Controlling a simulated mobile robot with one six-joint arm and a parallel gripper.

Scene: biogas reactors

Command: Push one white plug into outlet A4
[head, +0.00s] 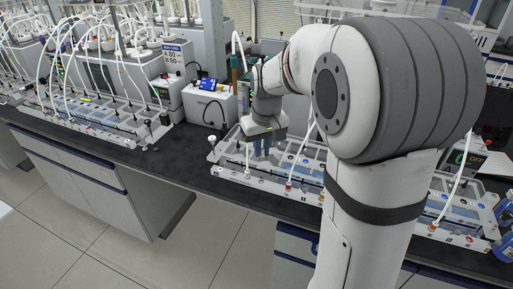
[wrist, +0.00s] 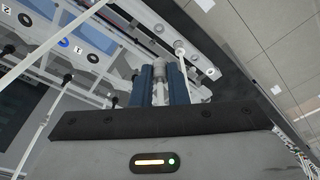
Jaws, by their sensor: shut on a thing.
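My gripper (head: 262,148) is over the left end of the near rack (head: 262,181) in the head view, pointing down. In the wrist view its blue fingers (wrist: 160,88) are shut on a pale grey-white plug (wrist: 158,70). The fingers hide part of the plug. I cannot tell whether its tip touches an outlet. A white tube with a white end (wrist: 180,48) stands just right of the fingers in the wrist view. Numbered ports, marked 1 (wrist: 78,50) and 2 (wrist: 8,21), lie to the left. The label A4 is not readable.
Another rack with white tubes (head: 95,115) stands at the left. A white box (head: 208,103) stands behind my gripper. White tubes rise from the near rack, one with a red base (head: 289,185). The dark bench top (head: 165,165) between the racks is clear.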

